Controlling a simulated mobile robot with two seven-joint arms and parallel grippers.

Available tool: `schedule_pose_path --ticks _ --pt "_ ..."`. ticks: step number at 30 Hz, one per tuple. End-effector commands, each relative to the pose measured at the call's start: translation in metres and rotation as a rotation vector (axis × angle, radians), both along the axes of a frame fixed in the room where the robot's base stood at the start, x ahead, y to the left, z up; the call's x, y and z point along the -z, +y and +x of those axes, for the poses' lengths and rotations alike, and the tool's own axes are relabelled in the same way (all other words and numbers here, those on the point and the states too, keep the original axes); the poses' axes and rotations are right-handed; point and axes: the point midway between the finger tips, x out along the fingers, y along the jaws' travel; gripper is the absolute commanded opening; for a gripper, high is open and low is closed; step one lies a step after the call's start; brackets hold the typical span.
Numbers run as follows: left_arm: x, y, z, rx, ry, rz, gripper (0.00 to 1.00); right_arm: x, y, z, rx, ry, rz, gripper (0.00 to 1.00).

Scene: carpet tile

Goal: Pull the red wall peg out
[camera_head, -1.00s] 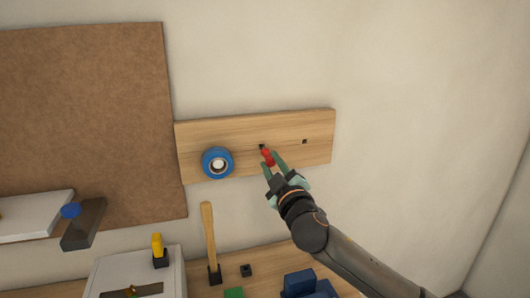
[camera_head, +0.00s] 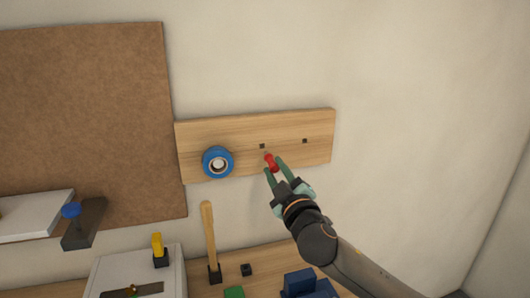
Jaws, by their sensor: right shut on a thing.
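The red peg (camera_head: 271,162) is between the green fingertips of my right gripper (camera_head: 273,167), which is shut on it. The peg shows in front of the wooden wall board (camera_head: 190,137), to the lower right of a small dark square hole (camera_head: 262,146). The peg appears clear of that hole, which is visible and empty. My right arm comes in from the lower right. My left gripper is not in view.
A blue ring (camera_head: 228,163) hangs on the board's left part, and another dark hole (camera_head: 305,141) is at its right. Below stand a wooden-handled tool (camera_head: 208,235), a white box (camera_head: 110,268) with a yellow-topped piece (camera_head: 157,243), and blue blocks (camera_head: 299,283). The wall at right is bare.

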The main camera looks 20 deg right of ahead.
Motion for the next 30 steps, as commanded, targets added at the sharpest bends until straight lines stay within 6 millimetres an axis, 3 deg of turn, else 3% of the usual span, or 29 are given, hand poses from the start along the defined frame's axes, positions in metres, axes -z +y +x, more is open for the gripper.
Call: schedule_pose_path --ticks 5,30 --pt "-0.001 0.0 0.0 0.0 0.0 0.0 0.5 0.002 0.0 -0.009 -0.002 0.001 0.001 0.0" --pt "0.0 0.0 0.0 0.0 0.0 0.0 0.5 0.013 -0.003 -0.091 -0.001 0.001 0.0 0.0"
